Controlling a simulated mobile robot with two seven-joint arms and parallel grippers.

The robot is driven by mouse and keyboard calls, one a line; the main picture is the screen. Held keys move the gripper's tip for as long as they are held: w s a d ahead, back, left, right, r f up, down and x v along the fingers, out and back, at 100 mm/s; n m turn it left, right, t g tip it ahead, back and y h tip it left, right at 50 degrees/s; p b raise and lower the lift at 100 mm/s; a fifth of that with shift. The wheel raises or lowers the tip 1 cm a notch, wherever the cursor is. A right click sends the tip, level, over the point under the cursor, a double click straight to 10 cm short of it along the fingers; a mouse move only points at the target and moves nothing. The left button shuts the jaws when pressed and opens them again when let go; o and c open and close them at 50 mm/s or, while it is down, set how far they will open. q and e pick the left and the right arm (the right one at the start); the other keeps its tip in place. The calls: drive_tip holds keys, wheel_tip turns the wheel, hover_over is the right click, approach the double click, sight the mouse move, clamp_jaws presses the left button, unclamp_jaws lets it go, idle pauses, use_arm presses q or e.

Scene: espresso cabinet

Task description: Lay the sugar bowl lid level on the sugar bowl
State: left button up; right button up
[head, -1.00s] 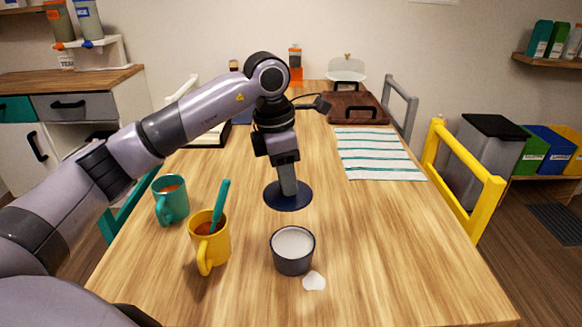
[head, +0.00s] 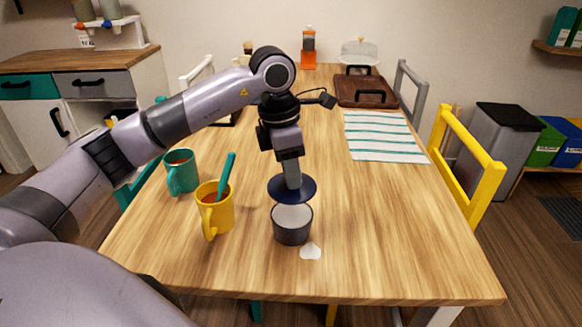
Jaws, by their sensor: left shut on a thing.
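The sugar bowl (head: 292,232) is a dark grey round bowl with white contents, standing open on the wooden table. My left gripper (head: 291,178) comes from above and is shut on the sugar bowl lid (head: 279,190), a dark blue disc. My right gripper is not in view.
A yellow mug (head: 214,212) with a teal stick and a teal mug (head: 181,175) stand left of the bowl. A white patch (head: 310,251) lies just in front of the bowl. A striped cloth (head: 383,137) and brown tray (head: 367,92) lie farther back. The table's right side is clear.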

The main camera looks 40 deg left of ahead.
use_arm(q)
drive_tip(key=shift+f+b, duration=1.1)
drive_tip(key=shift+f, duration=0.5)
drive_tip(key=shift+f+b, duration=0.45)
drive_tip(key=shift+f, duration=0.2)
drive_tip(key=shift+f+b, duration=0.3)
drive_tip(key=shift+f, duration=0.15)
drive_tip(key=shift+f+b, duration=0.4)
drive_tip(key=shift+f, duration=0.45)
idle(1.9)
drive_tip(key=o, duration=1.7)
